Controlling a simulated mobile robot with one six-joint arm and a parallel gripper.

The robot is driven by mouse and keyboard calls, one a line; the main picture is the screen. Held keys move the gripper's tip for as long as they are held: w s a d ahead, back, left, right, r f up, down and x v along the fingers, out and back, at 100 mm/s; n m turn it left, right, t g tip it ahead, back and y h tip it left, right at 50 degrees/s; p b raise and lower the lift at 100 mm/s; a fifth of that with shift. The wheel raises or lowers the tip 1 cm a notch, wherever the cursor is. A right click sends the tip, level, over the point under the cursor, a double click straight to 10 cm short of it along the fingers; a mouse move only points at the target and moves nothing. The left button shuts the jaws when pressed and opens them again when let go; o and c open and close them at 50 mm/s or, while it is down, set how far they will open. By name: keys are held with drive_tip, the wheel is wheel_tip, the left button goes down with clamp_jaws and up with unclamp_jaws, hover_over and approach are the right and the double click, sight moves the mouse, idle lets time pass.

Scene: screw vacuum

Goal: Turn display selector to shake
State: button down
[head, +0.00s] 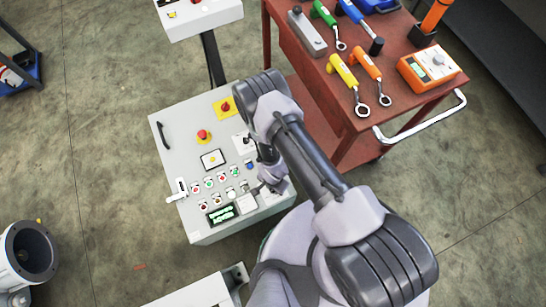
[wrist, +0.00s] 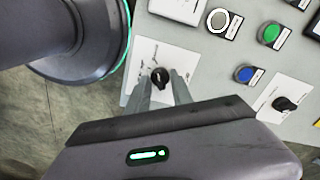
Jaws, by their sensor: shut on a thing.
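My gripper (wrist: 161,80) is shut on a small black selector knob (wrist: 159,74) on a white plate (wrist: 142,53) in the wrist view, one finger on each side. The plate's markings are too small to read, so I cannot tell the knob's setting. Another black knob (wrist: 284,103) sits on its own white plate to the right, untouched. In the head view my gripper (head: 262,188) is low over the right front of the light grey control panel (head: 172,123), and my arm hides part of that area. A dark display with green text (head: 221,214) is at the panel's front.
A red emergency button (head: 203,135), a yellow-backed red switch (head: 225,106) and several small buttons share the panel. In the wrist view a blue button (wrist: 244,74) and a green button (wrist: 271,33) lie right of the gripper. A red tool cart (head: 290,50) stands close right.

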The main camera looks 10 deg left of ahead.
drive_tip(key=c, duration=1.1)
unclamp_jaws()
wheel_tip(320, 180, up, 18)
drive_tip(key=p, duration=0.6)
drive_tip(key=shift+f, duration=0.25)
